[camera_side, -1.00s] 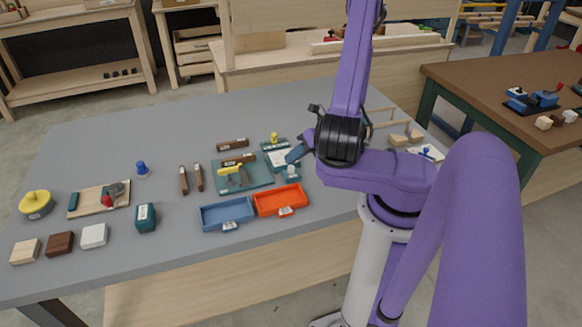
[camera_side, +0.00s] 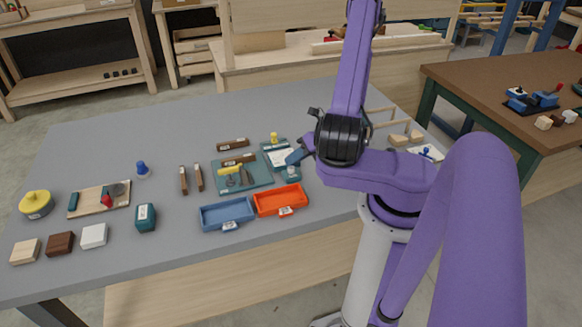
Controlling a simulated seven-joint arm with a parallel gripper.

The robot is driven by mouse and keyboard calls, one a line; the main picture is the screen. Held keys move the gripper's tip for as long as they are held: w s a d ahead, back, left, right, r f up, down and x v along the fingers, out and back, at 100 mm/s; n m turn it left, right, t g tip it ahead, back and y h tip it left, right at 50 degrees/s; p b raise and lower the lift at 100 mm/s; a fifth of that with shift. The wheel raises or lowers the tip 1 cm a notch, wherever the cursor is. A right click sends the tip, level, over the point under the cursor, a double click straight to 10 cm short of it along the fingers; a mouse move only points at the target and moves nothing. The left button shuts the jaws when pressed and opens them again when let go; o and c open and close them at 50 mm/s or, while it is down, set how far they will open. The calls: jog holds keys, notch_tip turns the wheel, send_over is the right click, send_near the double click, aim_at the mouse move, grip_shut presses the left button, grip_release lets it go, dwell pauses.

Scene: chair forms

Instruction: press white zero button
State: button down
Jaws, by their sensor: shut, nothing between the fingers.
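A teal device (camera_side: 268,147) with a pale face panel stands right of the middle of the table, with a yellow knob at its far end. A small whitish round piece (camera_side: 291,171) sits at its near end and looks like the white zero button; no marking is readable. My gripper (camera_side: 294,158) is shut and empty, its blue-grey tip pointing down and left over the device's right side, just behind the whitish piece. I cannot tell whether the tip touches the device. My wrist stands close at the right.
A teal mat (camera_side: 260,178) with tools lies left of the device. A blue tray (camera_side: 210,222) and an orange tray (camera_side: 263,207) lie in front. Brown blocks (camera_side: 233,145) lie behind the mat. The back left of the table is clear.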

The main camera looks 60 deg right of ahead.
jog(key=shift+f, duration=0.7)
dwell(0.7)
jog(key=shift+r, duration=1.35)
jog(key=shift+r, duration=2.5)
